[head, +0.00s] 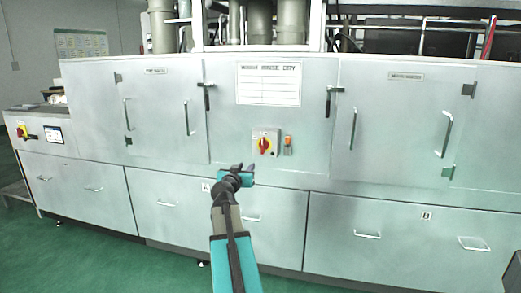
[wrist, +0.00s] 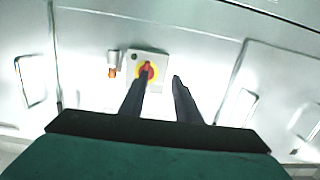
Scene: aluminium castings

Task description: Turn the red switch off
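The red switch (head: 264,145) is a rotary handle on a yellow disc, on a small grey box at the middle of the machine front. Its handle looks roughly upright. The switch also shows in the wrist view (wrist: 147,69), just beyond the tip of the left finger, which covers part of the disc's lower edge. My gripper (head: 247,168) is just below and left of the switch box in the head view. In the wrist view my gripper (wrist: 160,80) is open, with nothing between its two dark fingers. I cannot tell whether a fingertip touches the switch.
A small orange device (head: 288,145) sits right beside the switch box. Another red and yellow switch (head: 21,131) is at the far left, near a small screen (head: 54,135). Door handles (head: 354,128) and drawer handles (head: 368,235) stick out from the front. Green floor is open in front.

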